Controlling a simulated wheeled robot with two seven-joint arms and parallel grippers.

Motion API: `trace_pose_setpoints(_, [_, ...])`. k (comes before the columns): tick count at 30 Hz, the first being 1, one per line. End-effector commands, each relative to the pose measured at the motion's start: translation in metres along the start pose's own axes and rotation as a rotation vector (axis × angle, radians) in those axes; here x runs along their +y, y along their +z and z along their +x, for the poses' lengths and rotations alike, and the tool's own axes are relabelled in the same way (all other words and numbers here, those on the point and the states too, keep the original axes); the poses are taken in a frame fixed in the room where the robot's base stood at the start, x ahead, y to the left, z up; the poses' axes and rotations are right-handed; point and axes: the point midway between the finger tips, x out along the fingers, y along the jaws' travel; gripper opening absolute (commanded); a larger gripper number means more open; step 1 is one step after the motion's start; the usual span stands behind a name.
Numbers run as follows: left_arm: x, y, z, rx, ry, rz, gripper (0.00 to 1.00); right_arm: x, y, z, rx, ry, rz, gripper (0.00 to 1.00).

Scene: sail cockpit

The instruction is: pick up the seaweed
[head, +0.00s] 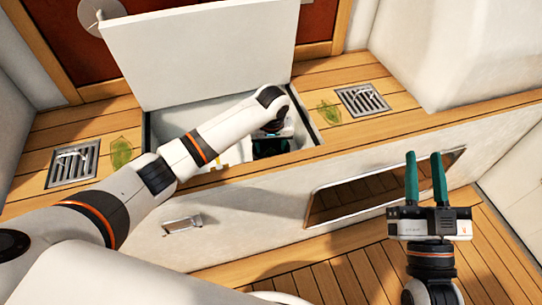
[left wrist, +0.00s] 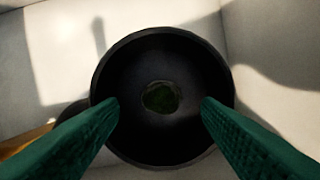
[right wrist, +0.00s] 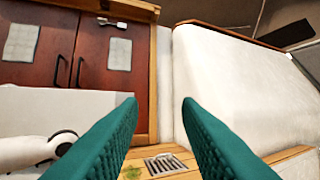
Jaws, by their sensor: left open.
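Leafy green seaweed lies on the wooden bench in two places in the head view: one piece (head: 121,153) beside the left drain grate and another (head: 328,111) beside the right one. My left gripper (head: 271,142) reaches down into the open locker, its fingers mostly hidden there. In the left wrist view its open fingers (left wrist: 160,108) stand on either side of a round black container (left wrist: 160,52). A dark green patch (left wrist: 160,97) shows inside it; I cannot tell whether it is seaweed. My right gripper (head: 425,165) is open and empty, over the cockpit floor.
The locker's white lid (head: 200,50) stands raised behind the opening. Metal drain grates (head: 72,164) and (head: 362,99) are set in the bench on either side. A white bench front with a handle (head: 182,225) and a dark panel (head: 380,187) faces the slatted floor.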

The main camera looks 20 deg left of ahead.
Motion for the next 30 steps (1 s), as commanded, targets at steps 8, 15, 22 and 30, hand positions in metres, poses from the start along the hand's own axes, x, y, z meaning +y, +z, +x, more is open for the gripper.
trace_pose_setpoints(8, [-0.002, 0.001, 0.024, 0.001, 0.002, 0.0, 0.58, 0.006, 0.044, -0.009, -0.316, 0.014, 0.014, 0.31])
trace_pose_setpoints(15, [-0.002, 0.001, 0.031, -0.001, 0.001, 0.0, 0.58, 0.008, 0.063, -0.016, -0.442, 0.019, 0.02, 0.31])
trace_pose_setpoints(22, [-0.002, 0.001, 0.031, -0.001, 0.001, 0.0, 0.58, 0.008, 0.064, -0.017, -0.446, 0.019, 0.02, 0.31])
trace_pose_setpoints(30, [-0.002, 0.001, 0.031, 0.0, 0.001, 0.0, 0.14, 0.008, 0.064, -0.017, -0.445, 0.019, 0.02, 0.31])
